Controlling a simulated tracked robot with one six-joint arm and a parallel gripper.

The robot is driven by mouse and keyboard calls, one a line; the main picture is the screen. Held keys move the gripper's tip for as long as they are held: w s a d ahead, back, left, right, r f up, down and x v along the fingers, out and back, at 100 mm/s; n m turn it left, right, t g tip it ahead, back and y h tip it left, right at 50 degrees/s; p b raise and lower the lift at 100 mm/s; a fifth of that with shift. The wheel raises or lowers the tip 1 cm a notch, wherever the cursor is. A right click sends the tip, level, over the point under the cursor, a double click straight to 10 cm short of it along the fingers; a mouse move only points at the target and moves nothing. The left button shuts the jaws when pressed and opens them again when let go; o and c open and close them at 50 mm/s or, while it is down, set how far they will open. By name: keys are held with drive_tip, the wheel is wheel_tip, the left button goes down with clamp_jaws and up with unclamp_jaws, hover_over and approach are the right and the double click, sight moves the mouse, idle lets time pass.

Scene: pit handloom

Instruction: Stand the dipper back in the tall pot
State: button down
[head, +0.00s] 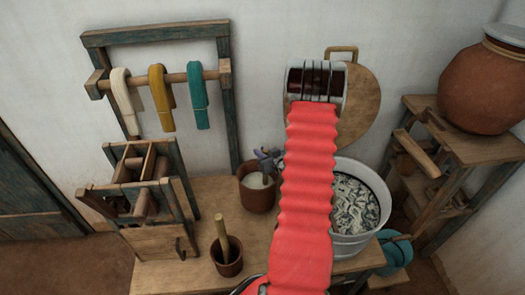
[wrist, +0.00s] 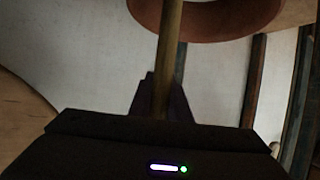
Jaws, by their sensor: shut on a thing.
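My gripper (head: 264,160) is just above the mouth of a brown pot (head: 257,203), seemingly the tall pot, which has pale contents. In the wrist view, my gripper (wrist: 160,108) is shut on a thin, straight, brownish rod (wrist: 169,45), seemingly the dipper's handle. The rod runs up the picture from between the fingers toward a round, reddish-brown rim (wrist: 205,28). I cannot tell whether that rim belongs to the pot or the dipper, or whether the rod is inside it.
A small brown pot (head: 228,266) with a thick wooden stick stands in front on the wooden table (head: 195,215). A pale bucket (head: 372,240) of yarn is right of my arm. A yarn rack (head: 230,110) stands behind; a large clay jar (head: 484,90) is far right.

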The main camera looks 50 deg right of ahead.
drive_tip(key=c, duration=1.6)
unclamp_jaws()
drive_tip(key=shift+o, duration=0.2)
drive_tip(key=v, duration=1.3)
drive_tip(key=shift+s+a, duration=0.15)
drive_tip(key=shift+s, duration=0.25)
drive_tip(key=shift+w+r, duration=0.1)
